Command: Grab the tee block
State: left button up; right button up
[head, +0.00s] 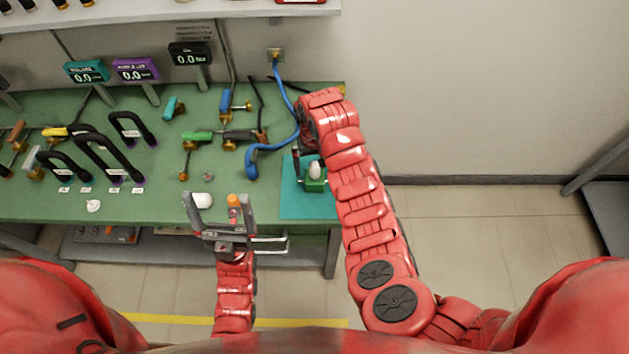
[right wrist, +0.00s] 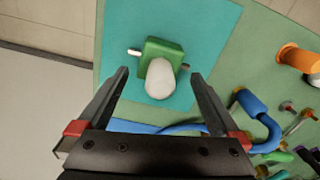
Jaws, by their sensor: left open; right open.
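The tee block, which I take to be the green block (head: 316,186) with a rounded white piece on it, sits on a teal mat (head: 296,211) at the bench's right end. In the right wrist view the green block (right wrist: 168,46) lies ahead, between my open fingertips in the picture, with a light stub on either side. My right gripper (right wrist: 160,76) is open and empty; the frames do not show contact. In the head view it is mostly hidden by my arm. My left gripper (head: 218,199) is open over the bench's front edge, left of the mat.
An orange cylinder (head: 233,202) shows between my left fingers. Several black handles (head: 131,129) and valves fill the bench's left. Open floor (head: 480,240) lies to the right.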

aim_at(315, 178)
jog(key=shift+f, duration=0.25)
jog(key=shift+s+f+p, duration=0.15)
jog(key=shift+f+p, duration=0.2)
jog(key=shift+p, duration=0.15)
notch_tip(315, 178, down, 3)
jog(key=shift+d+f+p, duration=0.1)
jog(key=shift+p, duration=0.65)
jog(key=shift+f, duration=0.7)
jog(key=shift+c, duration=0.2)
jog(key=c, duration=1.5)
jog(key=shift+r, duration=0.1)
